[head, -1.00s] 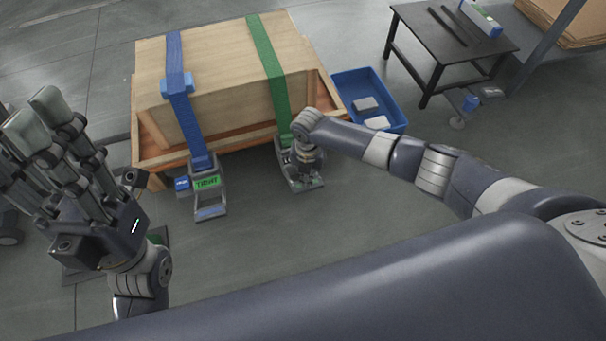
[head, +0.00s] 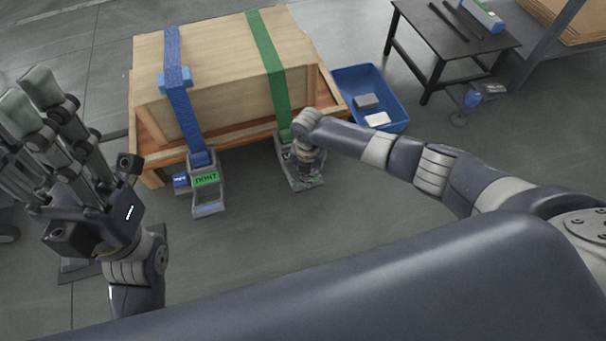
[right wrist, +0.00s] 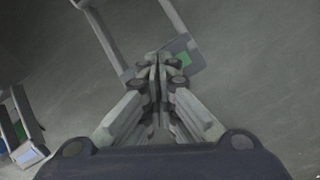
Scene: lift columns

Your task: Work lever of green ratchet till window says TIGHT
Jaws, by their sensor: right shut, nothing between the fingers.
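The green strap (head: 268,62) runs over the wooden crate down to the green ratchet (head: 287,157), whose grey lever frame lies low in front of the crate. My right gripper (head: 308,178) is over this lever and hides much of it, including any window text. In the right wrist view the gripper (right wrist: 158,65) is shut and empty, its fingertips at the lever's end bar (right wrist: 186,56), which has a green patch. I cannot tell whether they touch. My left gripper (head: 30,100) is open and empty, raised at the left.
The blue strap (head: 180,90) ends in another ratchet (head: 208,208) with a green window (head: 206,179), seemingly reading TIGHT. A blue bin (head: 352,80) stands right of the crate (head: 222,80). A black table (head: 455,35) stands at the back right. The front floor is clear.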

